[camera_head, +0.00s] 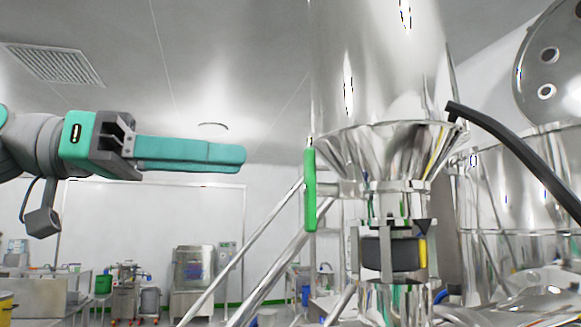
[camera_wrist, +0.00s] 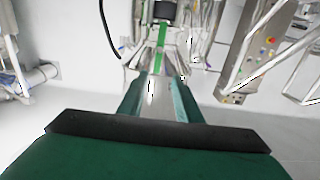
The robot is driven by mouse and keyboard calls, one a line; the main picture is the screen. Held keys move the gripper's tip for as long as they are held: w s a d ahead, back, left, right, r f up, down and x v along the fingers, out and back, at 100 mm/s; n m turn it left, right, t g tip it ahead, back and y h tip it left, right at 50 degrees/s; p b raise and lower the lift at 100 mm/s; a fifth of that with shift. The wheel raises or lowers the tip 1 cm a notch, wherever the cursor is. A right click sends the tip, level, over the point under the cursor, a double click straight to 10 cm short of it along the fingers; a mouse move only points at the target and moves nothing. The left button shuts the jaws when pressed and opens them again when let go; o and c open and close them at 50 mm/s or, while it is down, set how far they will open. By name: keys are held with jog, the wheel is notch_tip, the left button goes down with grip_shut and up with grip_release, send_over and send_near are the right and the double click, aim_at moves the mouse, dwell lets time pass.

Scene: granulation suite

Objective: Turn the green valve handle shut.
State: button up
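My gripper (camera_head: 243,158) has long teal fingers pointing right toward the handle. Its tips are left of the handle and slightly above its middle, apart from it in the picture. In the wrist view my gripper (camera_wrist: 160,84) has its two fingers spread, with nothing held between them.
The steel cone (camera_head: 385,150) stands directly above the valve, and a black hose (camera_head: 520,155) arcs on its right. Slanted steel rails (camera_head: 245,250) run below and left of the handle. A control panel (camera_wrist: 262,40) with buttons shows right in the wrist view.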

aim_at(305, 164)
jog(key=x, duration=0.7)
jog(key=shift+s+d, duration=0.25)
jog(key=shift+d, duration=0.2)
jog(key=shift+x, duration=0.75)
jog(key=shift+w, duration=0.1)
jog(key=shift+c, duration=0.3)
grip_shut()
